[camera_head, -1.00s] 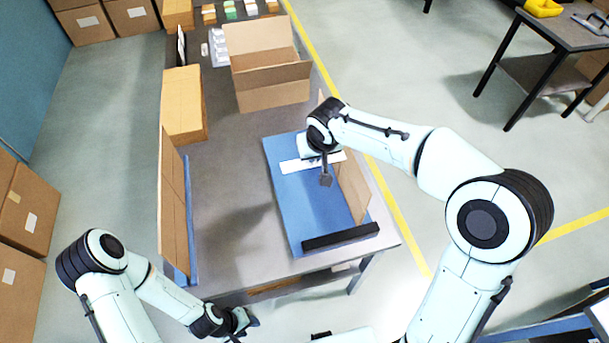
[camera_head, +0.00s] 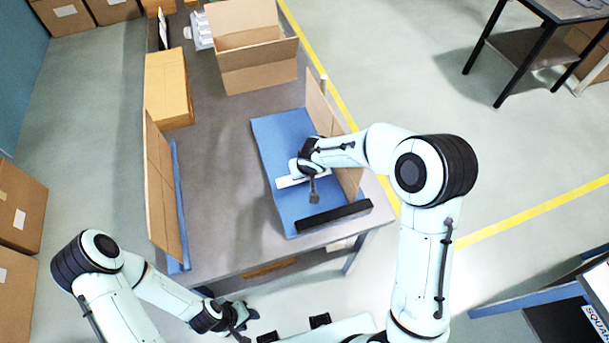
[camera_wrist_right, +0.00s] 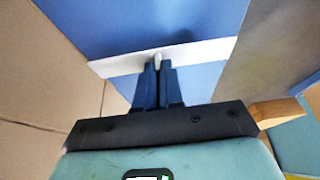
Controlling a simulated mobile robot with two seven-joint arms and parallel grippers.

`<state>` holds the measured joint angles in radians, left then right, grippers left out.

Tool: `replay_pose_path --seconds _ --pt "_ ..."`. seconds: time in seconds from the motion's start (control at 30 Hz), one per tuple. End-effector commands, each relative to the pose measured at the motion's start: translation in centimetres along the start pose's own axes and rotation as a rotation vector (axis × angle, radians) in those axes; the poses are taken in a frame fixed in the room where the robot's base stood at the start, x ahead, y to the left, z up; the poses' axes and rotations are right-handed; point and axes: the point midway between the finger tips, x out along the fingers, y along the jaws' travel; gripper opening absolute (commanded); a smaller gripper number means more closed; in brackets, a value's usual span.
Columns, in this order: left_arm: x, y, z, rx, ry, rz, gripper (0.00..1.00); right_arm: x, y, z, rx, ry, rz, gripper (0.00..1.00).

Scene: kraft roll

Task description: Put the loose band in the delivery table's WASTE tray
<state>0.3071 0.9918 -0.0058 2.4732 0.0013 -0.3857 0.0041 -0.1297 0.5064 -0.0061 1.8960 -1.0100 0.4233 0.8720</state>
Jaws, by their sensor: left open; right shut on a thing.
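The loose band is a flat white strip (camera_head: 288,182) over the blue mat (camera_head: 270,140) on the grey table. My right gripper (camera_head: 313,197) is shut on it; in the right wrist view the two dark fingers (camera_wrist_right: 158,66) pinch the middle of the strip (camera_wrist_right: 205,53), whose ends stick out to both sides. How high it is above the mat I cannot tell. My left gripper (camera_head: 243,322) is open and empty, low in front of the table's near edge. No WASTE tray can be made out in these views.
A cardboard panel (camera_head: 333,125) stands along the mat's right side and a black bar (camera_head: 333,216) lies across its near end. Another panel (camera_head: 165,200) stands at the left. An open carton (camera_head: 258,75) is farther back. A dark-legged table (camera_head: 520,50) stands at upper right across open floor.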

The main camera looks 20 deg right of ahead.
Motion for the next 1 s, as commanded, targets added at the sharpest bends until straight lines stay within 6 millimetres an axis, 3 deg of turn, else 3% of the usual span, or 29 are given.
replay_pose_path --seconds 0.13,0.57,0.67,0.7,1.0 --pt "0.6 -0.3 0.3 -0.002 -0.004 -0.002 0.43 1.9 0.0 0.9 0.0 -0.003 0.0 0.0" --pt "0.9 -0.5 0.5 -0.003 -0.007 -0.003 0.43 2.2 0.0 1.0 0.001 -0.001 0.0 0.0" --pt "0.9 -0.5 0.5 -0.002 -0.007 -0.002 0.43 2.2 0.0 0.9 0.001 -0.001 0.0 0.3" --pt "0.9 -0.5 0.5 -0.002 -0.007 -0.002 0.43 2.1 0.0 0.9 0.001 -0.001 0.0 0.32" --pt "0.7 -0.4 0.4 -0.002 -0.005 -0.002 0.43 2.0 0.0 0.8 0.0 0.0 0.0 0.32"
